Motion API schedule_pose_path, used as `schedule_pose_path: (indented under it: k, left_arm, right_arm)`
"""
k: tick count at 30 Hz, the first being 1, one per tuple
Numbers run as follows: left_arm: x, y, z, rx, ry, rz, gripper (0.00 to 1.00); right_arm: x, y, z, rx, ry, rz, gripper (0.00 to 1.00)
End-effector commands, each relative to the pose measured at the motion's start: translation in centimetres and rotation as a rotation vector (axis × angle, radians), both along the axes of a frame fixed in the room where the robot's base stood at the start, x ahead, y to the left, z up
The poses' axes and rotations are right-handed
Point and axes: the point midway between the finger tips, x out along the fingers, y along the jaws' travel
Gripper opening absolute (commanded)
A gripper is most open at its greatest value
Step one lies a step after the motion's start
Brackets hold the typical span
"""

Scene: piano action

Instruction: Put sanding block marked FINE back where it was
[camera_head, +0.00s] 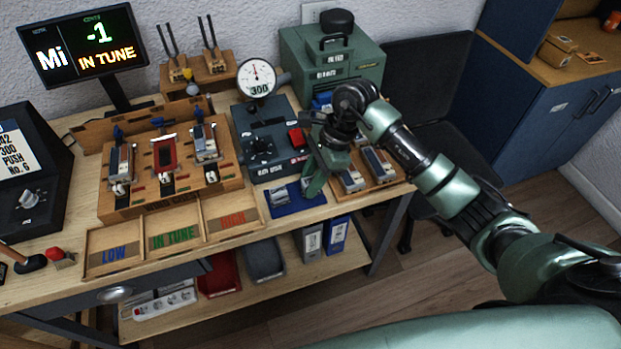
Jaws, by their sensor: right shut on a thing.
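My right gripper (316,178) reaches in from the right, pointing down between the blue mat and the wooden tray. It is shut on a small block, apparently the sanding block, mostly hidden by the fingers. No FINE mark can be read on it. The wooden tray (399,176) at the bench's right end holds grey-topped blocks (377,161), with another block (352,180) nearer my gripper. Their marks are too small to read. The gripper hides the tray's left part. My left gripper is not in view.
The blue mat (296,207) at the bench's front edge carries a small silver thing (279,196). A dial gauge (257,78) on its stand and a green case (335,65) stand behind. Wooden bins marked LOW, IN TUNE and HIGH (232,221) lie left.

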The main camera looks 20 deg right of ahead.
Motion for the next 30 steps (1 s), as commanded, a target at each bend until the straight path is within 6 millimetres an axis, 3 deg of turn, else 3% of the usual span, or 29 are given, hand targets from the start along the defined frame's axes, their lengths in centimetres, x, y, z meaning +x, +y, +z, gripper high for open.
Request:
schedule_pose_path:
  k: [8,9,11,24,30]
  left_arm:
    - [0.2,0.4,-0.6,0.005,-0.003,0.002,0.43]
    - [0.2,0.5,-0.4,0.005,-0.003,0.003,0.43]
    - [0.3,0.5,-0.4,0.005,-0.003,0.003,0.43]
    - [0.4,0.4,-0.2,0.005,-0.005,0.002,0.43]
    - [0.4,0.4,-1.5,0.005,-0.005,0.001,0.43]
  right_arm:
    - [0.0,0.0,-0.5,0.000,-0.001,0.000,0.00]
    - [0.0,0.0,-0.2,0.000,0.000,0.000,0.39]
    - [0.0,0.0,-0.2,0.000,0.000,0.000,0.50]
    - [0.1,-0.3,0.6,-0.002,-0.002,-0.001,0.50]
    - [0.3,-1.9,4.1,-0.003,-0.007,-0.002,0.50]
